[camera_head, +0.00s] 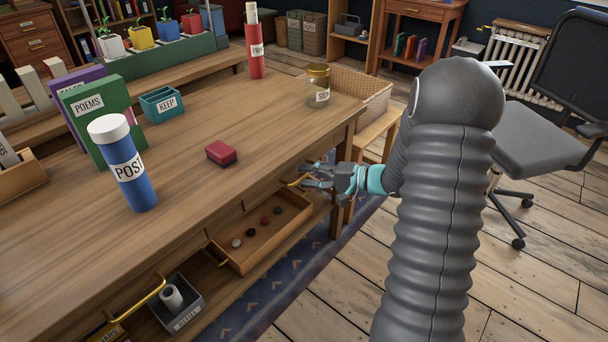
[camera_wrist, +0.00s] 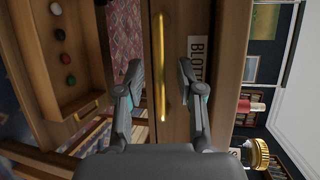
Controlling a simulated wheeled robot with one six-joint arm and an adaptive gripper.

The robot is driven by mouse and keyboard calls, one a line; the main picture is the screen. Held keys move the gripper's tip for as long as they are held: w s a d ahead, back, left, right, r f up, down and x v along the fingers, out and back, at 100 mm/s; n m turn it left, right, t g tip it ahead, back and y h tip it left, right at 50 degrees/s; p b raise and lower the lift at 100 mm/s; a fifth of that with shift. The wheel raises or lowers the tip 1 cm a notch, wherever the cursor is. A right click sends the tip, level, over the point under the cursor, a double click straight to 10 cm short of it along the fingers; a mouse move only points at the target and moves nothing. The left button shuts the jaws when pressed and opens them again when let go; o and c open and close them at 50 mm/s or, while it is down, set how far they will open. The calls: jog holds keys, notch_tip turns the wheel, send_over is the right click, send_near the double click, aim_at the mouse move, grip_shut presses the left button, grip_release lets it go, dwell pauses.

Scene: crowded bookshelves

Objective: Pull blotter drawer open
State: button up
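The blotter drawer's wooden front (camera_wrist: 203,20) fills the middle of the wrist view. Its white label (camera_wrist: 196,60) reads "BLOT", with the rest hidden behind a finger. A long brass bar handle (camera_wrist: 162,75) runs along the front, and its end also shows in the head view (camera_head: 297,182). My gripper (camera_wrist: 159,72) is open, with one finger on each side of the handle and visible gaps to it. In the head view my gripper (camera_head: 318,178) is at the desk's front edge, near its right end. The table top hides most of the drawer front there.
A drawer (camera_head: 285,238) holding several small round pieces stands open below and left of my gripper. On the desk are a jar (camera_head: 318,88), a red box (camera_head: 221,153) and a blue tube (camera_head: 124,170). Floor is clear at lower right.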

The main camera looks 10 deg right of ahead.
jog(key=shift+x, duration=0.8)
jog(key=shift+c, duration=0.2)
grip_shut()
jog(key=shift+s, duration=0.1)
